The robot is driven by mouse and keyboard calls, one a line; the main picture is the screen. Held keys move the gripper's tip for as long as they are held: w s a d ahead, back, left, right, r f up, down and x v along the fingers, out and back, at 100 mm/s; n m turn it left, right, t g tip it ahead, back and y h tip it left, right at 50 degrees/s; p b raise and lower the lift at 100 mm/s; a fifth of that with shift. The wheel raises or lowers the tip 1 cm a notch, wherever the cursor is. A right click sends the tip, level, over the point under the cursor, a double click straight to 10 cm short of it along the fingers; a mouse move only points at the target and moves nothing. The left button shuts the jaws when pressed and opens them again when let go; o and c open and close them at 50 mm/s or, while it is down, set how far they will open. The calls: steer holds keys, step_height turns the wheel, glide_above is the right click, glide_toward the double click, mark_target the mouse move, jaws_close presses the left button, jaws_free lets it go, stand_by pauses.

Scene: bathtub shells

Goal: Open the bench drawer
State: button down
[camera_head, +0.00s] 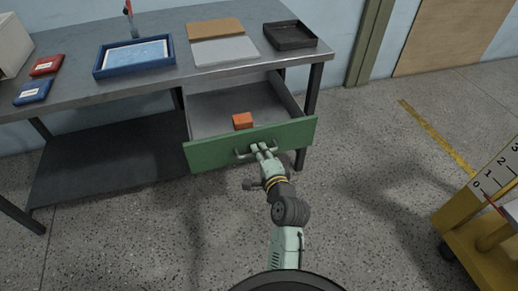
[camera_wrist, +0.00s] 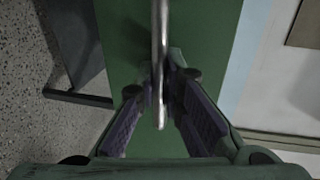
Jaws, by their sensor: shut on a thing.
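The bench drawer (camera_head: 212,155) has a green front and is pulled well out from under the bench top in the head view. Its grey inside shows, with an orange block (camera_head: 242,120) lying in it. My gripper (camera_head: 262,150) is at the metal bar handle (camera_head: 243,154) on the drawer front and is shut on it. In the wrist view the handle (camera_wrist: 160,50) runs between the two fingers of my gripper (camera_wrist: 160,105), in front of the green drawer front (camera_wrist: 125,50). The fingers partly hide the handle in the head view.
The grey bench top (camera_head: 85,45) bears a blue tray (camera_head: 98,70), a dark tray (camera_head: 290,46), a clipboard-like board (camera_head: 225,50) and red and blue boxes. A yellow cart (camera_head: 470,240) stands at the lower right. The floor between the drawer and cart is clear.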

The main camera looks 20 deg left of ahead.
steer(key=c, duration=2)
jaws_free()
steer(key=shift+o, duration=0.2)
